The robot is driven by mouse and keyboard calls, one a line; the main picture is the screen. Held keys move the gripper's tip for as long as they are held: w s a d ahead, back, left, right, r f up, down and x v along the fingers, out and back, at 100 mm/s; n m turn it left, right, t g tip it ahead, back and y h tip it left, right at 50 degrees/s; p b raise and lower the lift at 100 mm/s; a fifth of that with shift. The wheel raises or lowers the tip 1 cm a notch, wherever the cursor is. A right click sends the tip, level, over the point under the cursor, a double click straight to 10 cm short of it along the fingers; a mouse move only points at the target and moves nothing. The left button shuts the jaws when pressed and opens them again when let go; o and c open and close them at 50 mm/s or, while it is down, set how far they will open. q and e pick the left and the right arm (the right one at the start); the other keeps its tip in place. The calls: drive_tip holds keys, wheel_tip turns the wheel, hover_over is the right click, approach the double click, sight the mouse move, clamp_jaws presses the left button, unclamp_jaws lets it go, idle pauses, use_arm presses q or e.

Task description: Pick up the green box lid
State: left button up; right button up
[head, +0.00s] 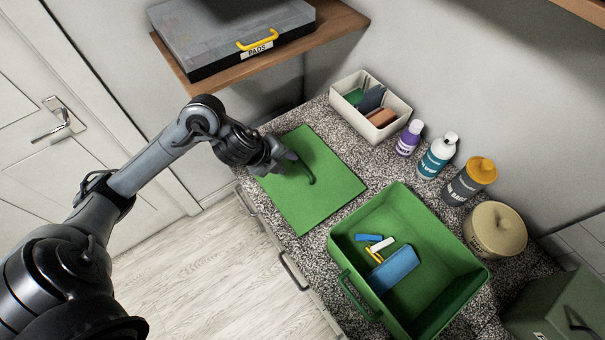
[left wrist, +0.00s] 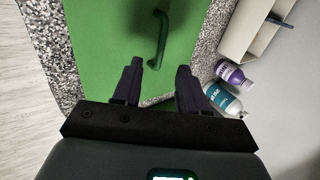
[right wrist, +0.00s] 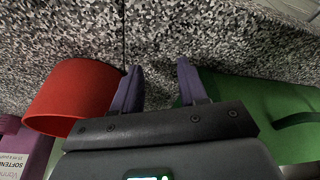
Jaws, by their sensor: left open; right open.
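The green box lid (head: 312,190) lies flat on the speckled counter, left of the open green box (head: 350,245). Its raised green handle (head: 308,171) stands near the middle of the lid. My left gripper (head: 294,160) is open and empty over the lid, close to the handle. In the left wrist view the handle (left wrist: 160,40) shows just beyond the open fingers (left wrist: 157,80), apart from them. My right gripper (right wrist: 158,82) is open and empty above the speckled counter. It is out of the head view.
The green box holds a blue block (head: 393,268) and several small pieces. A white bin (head: 391,128), several bottles (head: 437,157) and a beige canister (head: 494,229) line the wall side. A shelf (head: 340,20) carries a grey case. A red container (right wrist: 72,95) is beside my right gripper.

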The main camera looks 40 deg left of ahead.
sight(302, 167)
use_arm(q)
drive_tip(key=shift+b+x, duration=0.3)
drive_tip(key=shift+x, duration=3.7)
drive_tip(key=shift+w+r, duration=0.1)
clamp_jaws()
